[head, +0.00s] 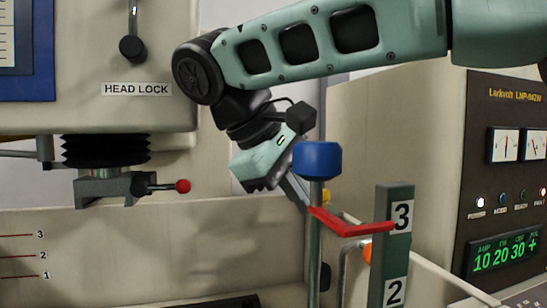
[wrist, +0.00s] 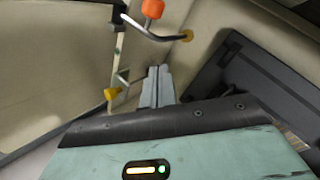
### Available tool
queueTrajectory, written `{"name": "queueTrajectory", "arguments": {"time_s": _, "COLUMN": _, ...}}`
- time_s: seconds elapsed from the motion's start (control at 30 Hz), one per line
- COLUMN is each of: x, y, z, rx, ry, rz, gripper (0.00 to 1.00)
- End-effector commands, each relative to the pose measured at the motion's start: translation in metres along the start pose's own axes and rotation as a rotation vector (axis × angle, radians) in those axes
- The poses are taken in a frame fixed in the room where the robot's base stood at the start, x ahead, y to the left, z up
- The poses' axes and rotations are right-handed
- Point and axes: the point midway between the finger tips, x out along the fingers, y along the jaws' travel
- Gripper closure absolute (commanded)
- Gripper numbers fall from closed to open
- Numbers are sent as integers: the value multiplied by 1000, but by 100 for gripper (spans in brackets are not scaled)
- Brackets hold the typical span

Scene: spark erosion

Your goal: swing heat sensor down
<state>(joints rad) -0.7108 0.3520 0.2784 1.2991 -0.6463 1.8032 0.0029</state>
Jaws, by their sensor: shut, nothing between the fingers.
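A bent grey rod with an orange end, which looks like the heat sensor, shows in the wrist view (wrist: 153,10). My gripper (head: 298,190) is shut and empty, angled down beside the blue-capped post. In the wrist view its fingertips (wrist: 158,71) are together, below the bent rod in the picture and apparently apart from it.
A blue-capped post (head: 317,160) stands close right of my gripper. A red arm (head: 345,228) reaches the numbered grey post (head: 392,260) at 3. The machine head with a red-knobbed lever (head: 182,186) is left.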

Motion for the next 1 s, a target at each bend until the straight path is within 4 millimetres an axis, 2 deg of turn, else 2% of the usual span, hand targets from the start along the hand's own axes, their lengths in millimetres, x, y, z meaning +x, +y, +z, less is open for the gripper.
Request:
{"name": "queueTrajectory", "arguments": {"time_s": 0.1, "x": -26, "y": -1, "z": -1, "rx": -1, "ry": 4, "rz": 1, "gripper": 100}}
{"name": "queueTrajectory", "arguments": {"time_s": 0.3, "x": -61, "y": 1, "z": 1, "rx": -1, "ry": 3, "rz": 1, "gripper": 100}}
{"name": "queueTrajectory", "arguments": {"time_s": 0.4, "x": -72, "y": 2, "z": 1, "rx": 0, "ry": 2, "rz": 2, "gripper": 100}}
{"name": "queueTrajectory", "arguments": {"time_s": 0.57, "x": -78, "y": 1, "z": 1, "rx": 1, "ry": 2, "rz": 2, "gripper": 100}}
{"name": "queueTrajectory", "arguments": {"time_s": 0.9, "x": -79, "y": 1, "z": 1, "rx": 2, "ry": 2, "rz": 2, "gripper": 100}}
{"name": "queueTrajectory", "arguments": {"time_s": 1.0, "x": -85, "y": 5, "z": 3, "rx": 2, "ry": 2, "rz": 2, "gripper": 100}}
